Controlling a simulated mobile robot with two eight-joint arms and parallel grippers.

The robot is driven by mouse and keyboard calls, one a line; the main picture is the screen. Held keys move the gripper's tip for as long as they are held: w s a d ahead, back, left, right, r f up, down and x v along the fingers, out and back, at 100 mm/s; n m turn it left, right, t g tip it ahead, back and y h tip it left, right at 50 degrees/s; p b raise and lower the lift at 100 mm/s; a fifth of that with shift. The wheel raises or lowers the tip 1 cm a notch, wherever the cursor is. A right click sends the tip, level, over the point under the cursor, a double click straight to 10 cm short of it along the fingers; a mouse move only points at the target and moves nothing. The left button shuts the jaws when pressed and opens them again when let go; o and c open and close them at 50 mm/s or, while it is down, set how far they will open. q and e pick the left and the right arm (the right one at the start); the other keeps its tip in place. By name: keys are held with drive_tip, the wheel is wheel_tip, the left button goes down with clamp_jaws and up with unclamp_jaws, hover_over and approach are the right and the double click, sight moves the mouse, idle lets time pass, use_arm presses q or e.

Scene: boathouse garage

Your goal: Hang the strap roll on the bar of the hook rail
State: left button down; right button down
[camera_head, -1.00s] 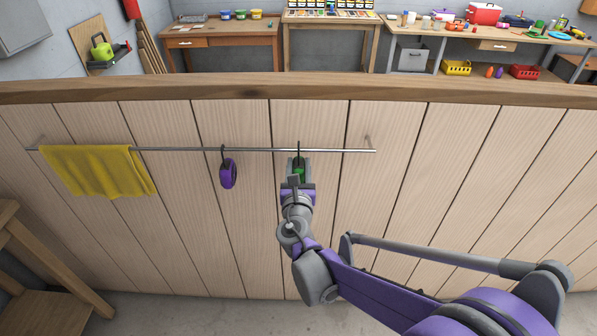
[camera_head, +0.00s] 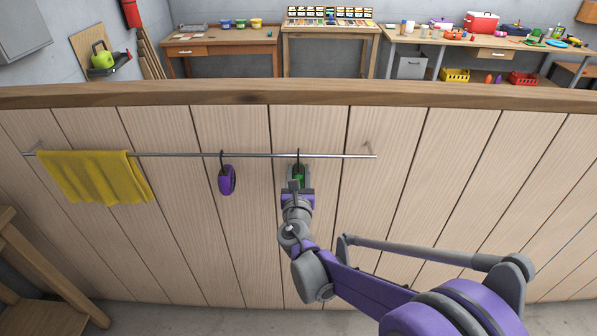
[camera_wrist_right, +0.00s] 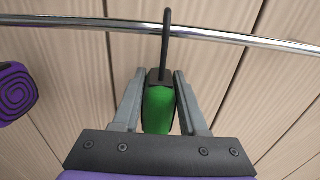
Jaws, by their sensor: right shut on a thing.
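The strap roll is green (camera_wrist_right: 159,108) with a black hook on top, and my right gripper (camera_wrist_right: 160,76) is shut on it. In the head view the green roll (camera_head: 299,173) is partly hidden by the gripper. Its hook reaches up across the metal bar (camera_head: 262,155) of the hook rail, right of the middle. In the right wrist view the hook crosses in front of the bar (camera_wrist_right: 230,38) and rises above it. I cannot tell whether it is fully seated over the bar. My left gripper is not in view.
A purple roll (camera_head: 227,180) hangs from the bar left of my right gripper. A yellow cloth (camera_head: 95,177) drapes over the bar's left part. The bar runs along a plank wall (camera_head: 400,230) with a wooden top edge. A wooden table (camera_head: 30,260) stands at the lower left.

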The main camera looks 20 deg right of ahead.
drive_tip(key=shift+c, duration=1.8)
unclamp_jaws()
